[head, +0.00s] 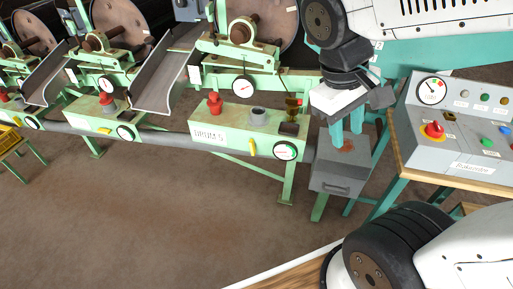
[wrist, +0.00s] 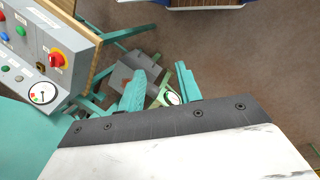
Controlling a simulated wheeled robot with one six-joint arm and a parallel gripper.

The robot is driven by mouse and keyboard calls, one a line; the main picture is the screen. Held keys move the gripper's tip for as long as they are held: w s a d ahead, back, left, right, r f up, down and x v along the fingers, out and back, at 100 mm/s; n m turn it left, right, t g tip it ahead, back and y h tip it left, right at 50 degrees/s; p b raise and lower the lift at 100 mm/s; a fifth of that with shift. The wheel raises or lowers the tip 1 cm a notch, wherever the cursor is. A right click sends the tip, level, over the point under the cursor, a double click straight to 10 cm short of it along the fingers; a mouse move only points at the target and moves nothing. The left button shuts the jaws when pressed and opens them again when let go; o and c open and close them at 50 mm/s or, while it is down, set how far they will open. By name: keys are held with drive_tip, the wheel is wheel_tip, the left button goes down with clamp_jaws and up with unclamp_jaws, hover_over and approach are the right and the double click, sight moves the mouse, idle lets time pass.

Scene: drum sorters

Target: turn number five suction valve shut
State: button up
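The green box lettered "DRUM 5" (head: 209,136) is in the middle of the head view. A yellow lever (head: 252,147) hangs nearly upright on its front, left of a round white-faced gauge (head: 285,151). I cannot tell for sure that this lever is the suction valve. My gripper (head: 347,136) is to the right of the box, above a grey metal box, its teal fingers pointing down. In the wrist view my gripper (wrist: 162,88) has its fingers apart with nothing between them; a round gauge (wrist: 172,97) shows beyond. The lever is not clear there.
The grey metal box (head: 338,178) stands below my gripper. A control panel (head: 455,125) with a red knob (head: 434,131) is at the right. A red fitting (head: 214,103) and a brass fitting (head: 292,105) stand on the green box. The floor in front is clear.

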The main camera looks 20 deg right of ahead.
drive_tip(key=w+d+f+n+h, duration=0.1)
drive_tip(key=w+f+n+h, duration=0.3)
drive_tip(key=w, duration=0.2)
drive_tip(key=w+d+f+n+t+h, duration=0.1)
drive_tip(key=w+f+n+h, duration=0.25)
drive_tip(key=w, duration=0.35)
drive_tip(key=w+d+f+n+h, duration=0.1)
drive_tip(key=w+f+n+h, duration=0.25)
drive_tip(key=w+h, duration=0.2)
drive_tip(key=n+t+y, duration=0.5)
drive_tip(key=n+t, duration=1)
drive_tip(key=n, duration=0.3)
approach(251, 150)
drive_tip(key=x, duration=0.9)
drive_tip(key=shift+w+d+r, duration=0.15)
drive_tip(key=shift+d, duration=0.05)
clamp_jaws()
